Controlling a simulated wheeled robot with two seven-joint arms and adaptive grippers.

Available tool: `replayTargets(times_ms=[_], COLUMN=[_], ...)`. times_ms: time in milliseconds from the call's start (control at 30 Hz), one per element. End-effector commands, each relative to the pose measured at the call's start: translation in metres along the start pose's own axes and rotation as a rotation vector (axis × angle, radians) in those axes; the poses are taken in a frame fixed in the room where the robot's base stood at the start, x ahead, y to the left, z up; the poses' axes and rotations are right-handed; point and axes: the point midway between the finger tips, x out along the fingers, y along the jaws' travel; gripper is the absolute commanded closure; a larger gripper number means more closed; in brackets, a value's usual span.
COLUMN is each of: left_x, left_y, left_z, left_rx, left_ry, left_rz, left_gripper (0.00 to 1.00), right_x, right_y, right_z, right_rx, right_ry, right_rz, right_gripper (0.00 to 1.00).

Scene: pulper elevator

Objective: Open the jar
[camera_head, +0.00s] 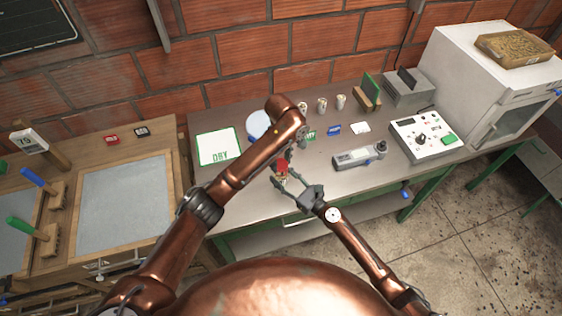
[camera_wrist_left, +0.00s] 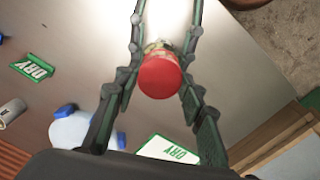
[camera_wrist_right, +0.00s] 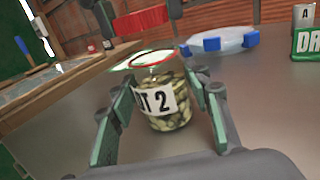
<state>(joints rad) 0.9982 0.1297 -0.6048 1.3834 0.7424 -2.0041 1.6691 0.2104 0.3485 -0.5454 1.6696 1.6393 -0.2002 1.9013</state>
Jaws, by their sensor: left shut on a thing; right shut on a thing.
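The glass jar (camera_wrist_right: 163,105), with beans inside and a "LOT 2" label, is between the fingers of my right gripper (camera_wrist_right: 170,108), which is shut on it. My right gripper (camera_head: 287,186) reaches it from the front right in the head view. The red lid (camera_wrist_right: 140,20) shows above the jar's rim, apart from it, between the fingers of my left gripper (camera_wrist_left: 160,78). That gripper is shut on the lid. In the left wrist view the lid (camera_wrist_left: 160,76) hides most of the jar. I cannot tell whether the jar touches the bench.
The bench (camera_head: 235,193) also carries a white-and-green DRY mat (camera_head: 218,146), a round white dish with blue blocks (camera_head: 258,123), several small cups, a grey handheld device (camera_head: 360,156) and a control box (camera_head: 426,137). A wooden table with trays stands left.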

Motion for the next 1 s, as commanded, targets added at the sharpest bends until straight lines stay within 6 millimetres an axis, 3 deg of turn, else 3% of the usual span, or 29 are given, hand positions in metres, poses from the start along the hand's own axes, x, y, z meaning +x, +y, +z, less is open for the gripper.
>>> replayTargets(times_ms=[300,600,633,900,1000], left_x=[-0.036,-0.04,-0.04,-0.039,-0.039], left_y=[0.0,0.0,0.0,0.0,0.0], left_z=[-0.002,0.0,0.0,0.0,0.0], left_rx=[0.001,0.0,0.0,0.0,0.0], left_ry=[0.005,0.001,0.001,0.001,0.001], left_rz=[0.002,0.0,0.0,0.0,0.0], left_gripper=[0.92,0.92,0.92,0.92,0.92], right_x=[0.0,0.0,0.0,0.0,0.0], right_y=[0.0,0.0,0.0,0.0,0.0], right_z=[0.001,0.001,0.001,0.001,0.001], right_rx=[-0.001,-0.001,-0.001,0.0,0.0], right_ry=[-0.002,-0.002,-0.002,-0.001,-0.001], right_rz=[0.0,0.0,0.0,0.0,0.0], right_gripper=[1.0,1.0,0.54,0.35,0.35])
